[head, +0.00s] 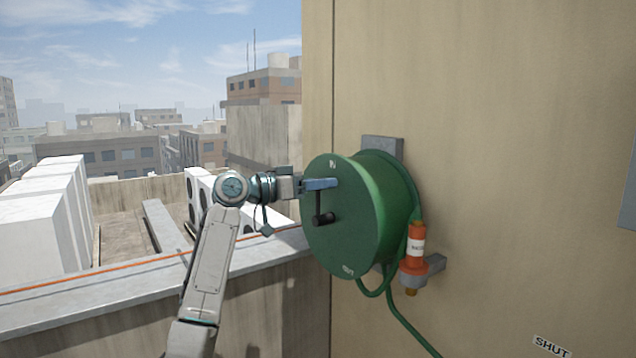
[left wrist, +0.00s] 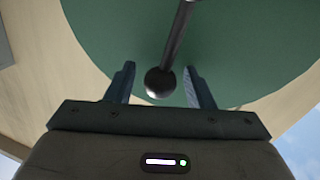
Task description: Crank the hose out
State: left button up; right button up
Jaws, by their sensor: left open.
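The green hose reel (head: 345,235) is mounted on the tan wall, with a mark that looks like "IN" near the top of its face and "OUT" near the bottom. Its dark crank (head: 323,218) sits on the face, with an arm rising toward my gripper. My left gripper (head: 322,184) is open at the upper part of the face. In the left wrist view, the crank's round dark knob (left wrist: 160,82) lies between the two open fingers, with gaps on both sides. Its rod runs up from there. My right gripper is not in view.
An orange nozzle (head: 414,252) with a white label hangs in a grey holder right of the reel, and green hose (head: 402,322) droops below. A parapet ledge (head: 110,272) with an orange line on it runs at left. A "SHUT" label (head: 552,346) is low on the wall.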

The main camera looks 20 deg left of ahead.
pick_arm(q)
grip_shut()
jog(key=shift+s, duration=0.1)
